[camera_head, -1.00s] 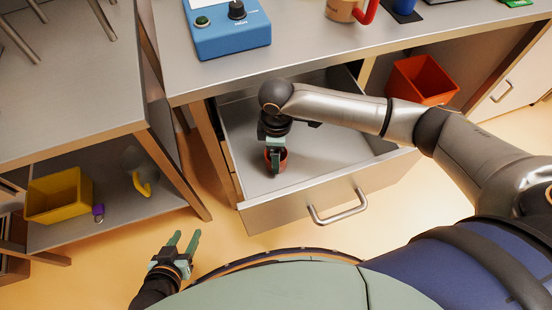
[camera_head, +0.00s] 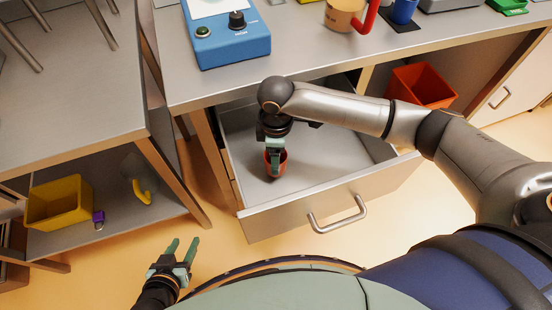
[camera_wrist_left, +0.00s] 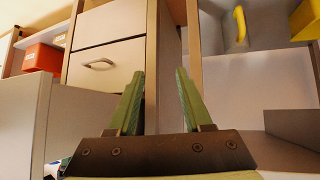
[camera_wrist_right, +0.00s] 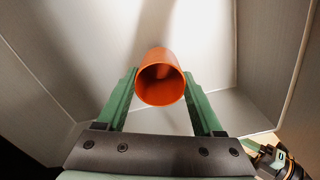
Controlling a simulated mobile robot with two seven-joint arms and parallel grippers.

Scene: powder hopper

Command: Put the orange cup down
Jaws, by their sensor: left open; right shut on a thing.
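The orange cup (camera_head: 275,163) is inside the open drawer (camera_head: 335,160), near its left end. My right gripper (camera_head: 275,150) reaches down into the drawer and is shut on the cup. In the right wrist view the cup (camera_wrist_right: 161,78) is between the fingertips, its open mouth facing the camera. I cannot tell whether its base touches the drawer floor. My left gripper (camera_head: 183,250) is open and empty, low in front of the drawer; its spread fingers also show in the left wrist view (camera_wrist_left: 158,90).
The counter above holds a blue device (camera_head: 232,35), a tan mug with a red handle (camera_head: 345,14) and a blue cup (camera_head: 403,10). A red bin (camera_head: 422,86) stands under the counter. A yellow bin (camera_head: 60,200) is on the lower left shelf. The rest of the drawer floor looks clear.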

